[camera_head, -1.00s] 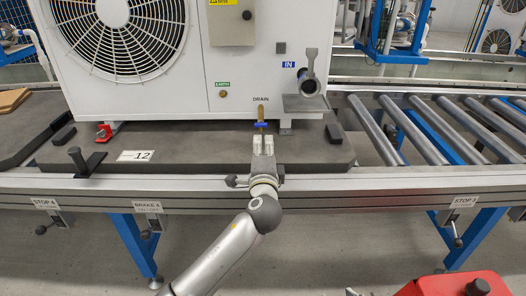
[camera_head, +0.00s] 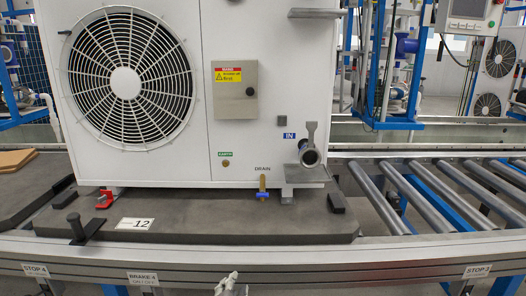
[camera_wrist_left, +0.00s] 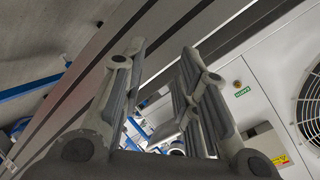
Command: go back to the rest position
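My left gripper (camera_head: 228,283) shows at the bottom edge of the head view, in front of the conveyor's metal rail and well below the drain valve. Only its upper end shows there; the rest is cut off by the frame. In the left wrist view its two fingers (camera_wrist_left: 160,52) stand apart with nothing between them. The brass drain valve (camera_head: 263,182), with a blue part low on it, sits on the white unit (camera_head: 232,130), clear of the gripper. My right gripper is not in view.
The white unit with its fan stands on a dark pallet (camera_head: 200,225) on the conveyor. A black upright handle (camera_head: 77,228) stands at the pallet's front left. The metal rail (camera_head: 330,262) runs along the front. Bare rollers (camera_head: 385,200) lie to the right.

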